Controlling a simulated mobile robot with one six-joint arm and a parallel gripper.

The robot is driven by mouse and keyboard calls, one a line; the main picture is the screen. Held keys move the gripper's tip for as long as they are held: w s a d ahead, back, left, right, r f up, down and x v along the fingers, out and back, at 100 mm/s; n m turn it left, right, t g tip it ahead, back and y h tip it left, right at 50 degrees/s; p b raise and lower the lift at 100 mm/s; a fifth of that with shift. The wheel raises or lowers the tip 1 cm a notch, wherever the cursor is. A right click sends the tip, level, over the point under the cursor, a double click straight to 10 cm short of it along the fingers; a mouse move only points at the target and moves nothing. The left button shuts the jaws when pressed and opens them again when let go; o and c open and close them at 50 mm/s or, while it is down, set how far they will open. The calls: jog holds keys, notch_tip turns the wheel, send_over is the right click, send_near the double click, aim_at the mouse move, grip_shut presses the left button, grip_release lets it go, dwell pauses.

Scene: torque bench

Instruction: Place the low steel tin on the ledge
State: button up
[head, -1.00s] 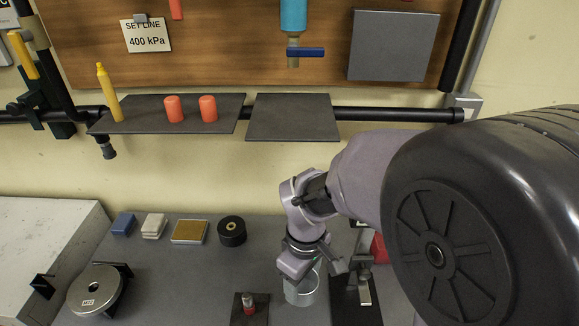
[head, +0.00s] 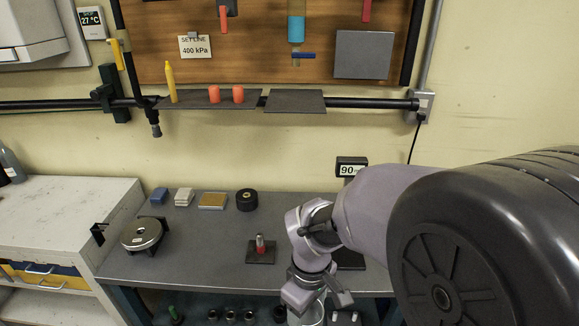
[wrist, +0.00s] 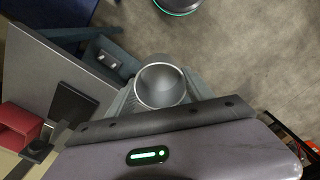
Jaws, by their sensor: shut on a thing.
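The steel tin (head: 306,317) is a grey, round, open-topped metal cup at the bottom of the head view, partly cut off there. It shows from above in the wrist view (wrist: 161,86). My gripper (head: 318,298) is shut on it, with the jaws on its sides. A dark ledge (head: 295,101) on the wall rail is bare on top. A second dark ledge (head: 205,103) left of it carries a yellow bottle-like thing (head: 171,82) and two orange cylinders (head: 226,95). My gripper is well below and in front of both ledges.
The grey bench (head: 200,262) bears a steel disc (head: 142,234), small blocks (head: 184,196), a black roll (head: 247,200) and a red-based piece (head: 260,247). A sign post (head: 351,168) stands behind my arm. In the wrist view, open floor (wrist: 250,60) lies beside the bench.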

jog(key=w+d+f+m+b, duration=0.5)
jog(key=d+f+m, duration=0.4)
jog(key=d+f, duration=0.1)
jog(key=shift+w+d+m, duration=0.15)
jog(key=shift+w+m, duration=0.1)
jog(key=shift+m, duration=0.15)
jog(key=shift+f, duration=0.1)
